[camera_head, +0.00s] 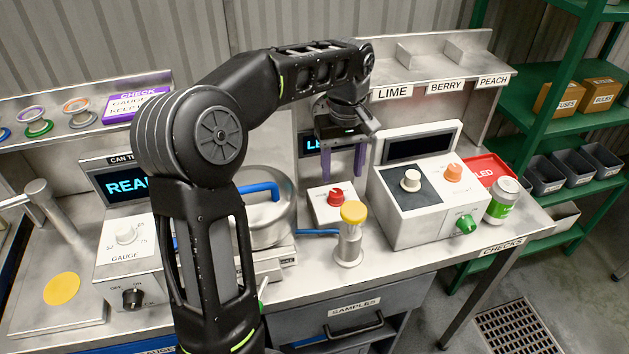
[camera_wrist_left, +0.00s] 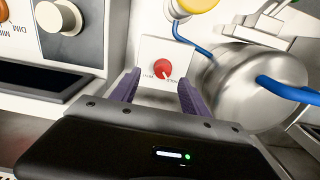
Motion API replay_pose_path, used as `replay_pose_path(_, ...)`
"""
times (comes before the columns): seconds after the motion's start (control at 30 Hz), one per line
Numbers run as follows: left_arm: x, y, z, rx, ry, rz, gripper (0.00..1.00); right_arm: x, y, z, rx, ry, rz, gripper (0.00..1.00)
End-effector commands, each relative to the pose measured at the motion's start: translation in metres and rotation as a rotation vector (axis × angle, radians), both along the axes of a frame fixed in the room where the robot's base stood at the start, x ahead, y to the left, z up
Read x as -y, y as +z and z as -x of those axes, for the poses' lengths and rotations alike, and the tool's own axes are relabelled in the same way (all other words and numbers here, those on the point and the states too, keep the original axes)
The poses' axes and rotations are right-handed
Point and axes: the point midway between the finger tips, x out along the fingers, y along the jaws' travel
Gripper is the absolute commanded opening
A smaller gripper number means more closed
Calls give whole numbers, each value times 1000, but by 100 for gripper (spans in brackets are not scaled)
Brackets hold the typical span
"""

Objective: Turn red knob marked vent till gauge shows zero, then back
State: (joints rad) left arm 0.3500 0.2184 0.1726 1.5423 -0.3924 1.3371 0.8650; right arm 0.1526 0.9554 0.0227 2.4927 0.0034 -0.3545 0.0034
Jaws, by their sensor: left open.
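The red knob (camera_head: 335,196) sits on the face of a small white box (camera_head: 322,212) in the middle of the bench. My left gripper (camera_head: 347,172) is open and empty, with purple fingers pointing down above and behind the knob. In the left wrist view my left gripper (camera_wrist_left: 155,92) has its fingers spread to either side below the knob, apart from it. A screen behind the gripper is partly hidden. No gauge reading is visible. My right gripper is not in view.
A steel vessel (camera_head: 268,222) with a blue hose stands left of the box. A yellow-capped post (camera_head: 349,235) stands close in front. A control box (camera_head: 413,205) with several knobs is to the right, beside a green-labelled can (camera_head: 502,200). My left arm hides part of the left bench.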

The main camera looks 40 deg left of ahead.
Motion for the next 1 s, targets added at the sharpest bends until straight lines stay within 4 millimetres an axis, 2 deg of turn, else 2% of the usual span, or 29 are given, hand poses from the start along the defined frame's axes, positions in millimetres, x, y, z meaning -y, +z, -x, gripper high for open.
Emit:
replay_pose_path(0.53, 0, -4, 0, 0, 0, 0, 54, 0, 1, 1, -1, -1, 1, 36)
replay_pose_path(0.67, 0, -17, 0, -1, -1, 0, 54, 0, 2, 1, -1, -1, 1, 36)
replay_pose_path(1.0, 0, -67, 1, -2, 0, 0, 54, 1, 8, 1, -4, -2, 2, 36)
